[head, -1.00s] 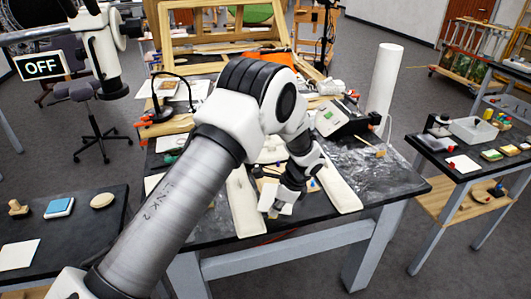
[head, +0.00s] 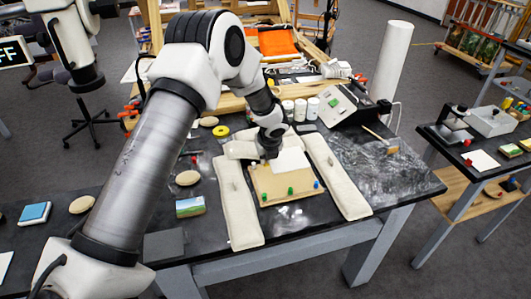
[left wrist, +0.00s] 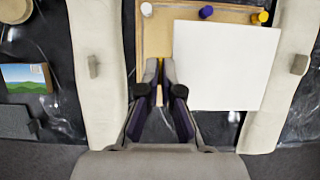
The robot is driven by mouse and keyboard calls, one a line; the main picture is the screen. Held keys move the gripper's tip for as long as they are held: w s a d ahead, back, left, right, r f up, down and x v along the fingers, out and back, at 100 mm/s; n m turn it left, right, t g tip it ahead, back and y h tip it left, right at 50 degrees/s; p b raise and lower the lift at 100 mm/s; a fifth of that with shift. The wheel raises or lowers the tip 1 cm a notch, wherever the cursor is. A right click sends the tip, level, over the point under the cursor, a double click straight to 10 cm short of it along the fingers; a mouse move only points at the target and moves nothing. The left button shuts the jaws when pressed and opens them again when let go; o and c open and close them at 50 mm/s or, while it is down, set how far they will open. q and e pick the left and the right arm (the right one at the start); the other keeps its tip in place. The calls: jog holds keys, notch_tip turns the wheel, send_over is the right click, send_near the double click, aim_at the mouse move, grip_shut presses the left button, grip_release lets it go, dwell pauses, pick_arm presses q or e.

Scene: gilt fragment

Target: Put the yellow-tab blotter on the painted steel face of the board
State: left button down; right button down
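The blotter (head: 290,160) is a plain white sheet over the far part of the tan board (head: 268,183). In the left wrist view the blotter (left wrist: 225,65) covers much of the board (left wrist: 155,35), and its near edge overlaps dark tabletop, so it seems a little above the board. My left gripper (left wrist: 164,68) is closed at the blotter's left edge and appears to hold it. No yellow tab shows; the fingers may hide it. The board has coloured pegs on its edges. I cannot tell which face is painted steel.
Cream padded bags flank the board on the left (head: 240,205) and right (head: 338,180). A small landscape picture (head: 190,207) and a grey pad (head: 164,244) lie left. A grey device (head: 345,105) and a white roll (head: 390,62) stand back right.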

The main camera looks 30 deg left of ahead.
pick_arm(q)
jog(key=shift+s+d+f+b, duration=0.1)
jog(key=shift+s+f+b, duration=0.05)
jog(key=shift+f+b, duration=0.35)
jog(key=shift+s+d+f+b, duration=0.1)
jog(key=shift+s+f+b, duration=0.05)
jog(key=shift+f+b, duration=0.35)
jog(key=b, duration=0.4)
send_over(264, 180)
jog(key=f, duration=0.3)
jog(key=d+f, duration=0.1)
jog(key=shift+s+f, duration=0.35)
jog(key=shift+f, duration=0.05)
jog(key=shift+s+d+f+b, duration=0.1)
jog(key=shift+s+f+b, duration=0.1)
jog(key=shift+b, duration=0.1)
jog(key=shift+w+f, duration=0.1)
jog(key=shift+f, duration=0.4)
jog(key=c, duration=1.2)
grip_release()
jog(key=shift+c, duration=0.2)
